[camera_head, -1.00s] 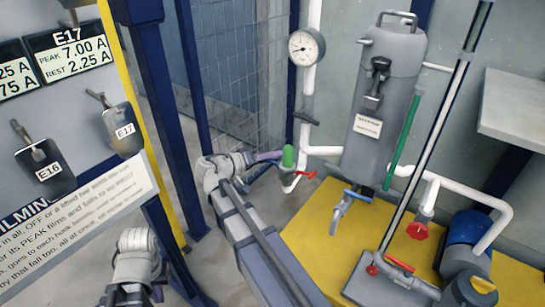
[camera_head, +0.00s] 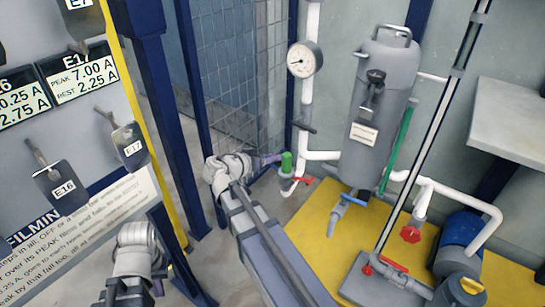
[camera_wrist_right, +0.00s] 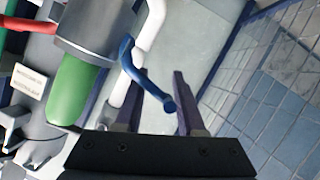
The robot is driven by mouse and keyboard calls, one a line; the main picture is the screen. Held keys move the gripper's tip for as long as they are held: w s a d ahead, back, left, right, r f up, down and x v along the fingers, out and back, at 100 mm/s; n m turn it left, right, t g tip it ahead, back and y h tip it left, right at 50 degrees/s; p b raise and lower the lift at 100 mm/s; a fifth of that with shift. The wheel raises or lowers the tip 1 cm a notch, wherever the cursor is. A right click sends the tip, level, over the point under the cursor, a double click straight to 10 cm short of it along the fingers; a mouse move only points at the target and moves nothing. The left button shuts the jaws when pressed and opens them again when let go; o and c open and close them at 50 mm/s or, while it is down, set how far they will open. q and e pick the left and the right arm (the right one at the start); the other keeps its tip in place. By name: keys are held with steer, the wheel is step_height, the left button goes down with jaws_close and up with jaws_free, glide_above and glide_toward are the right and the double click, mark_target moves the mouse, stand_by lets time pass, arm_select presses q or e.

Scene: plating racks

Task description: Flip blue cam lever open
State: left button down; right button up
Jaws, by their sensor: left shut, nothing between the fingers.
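A blue cam lever (camera_wrist_right: 148,84), bent with a rounded end, shows in the right wrist view beside a grey collar (camera_wrist_right: 95,25) with a green cylinder (camera_wrist_right: 75,90). My right gripper (camera_wrist_right: 156,88) is open, and the lever's lower end lies between its two fingers; I cannot tell if they touch. In the head view my right gripper (camera_head: 268,160) is beside the upright green cylinder (camera_head: 286,162) on the white piping, and the lever cannot be made out there. My left gripper (camera_head: 125,293) is low at the left, shut and empty, its fingertips hard to see.
A grey tank (camera_head: 378,105), a pressure gauge (camera_head: 305,60) and white pipes (camera_head: 455,187) with red handles stand to the right. Another blue handle (camera_head: 353,200) is below the tank. A blue post (camera_head: 150,110) and a sign panel (camera_head: 80,215) are at the left.

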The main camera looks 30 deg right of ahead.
steer(key=shift+o, duration=0.8)
steer(key=p+v, duration=0.2)
steer(key=v, duration=0.5)
steer(key=shift+a+p, duration=0.35)
steer(key=shift+p, duration=0.05)
steer(key=shift+r, duration=0.15)
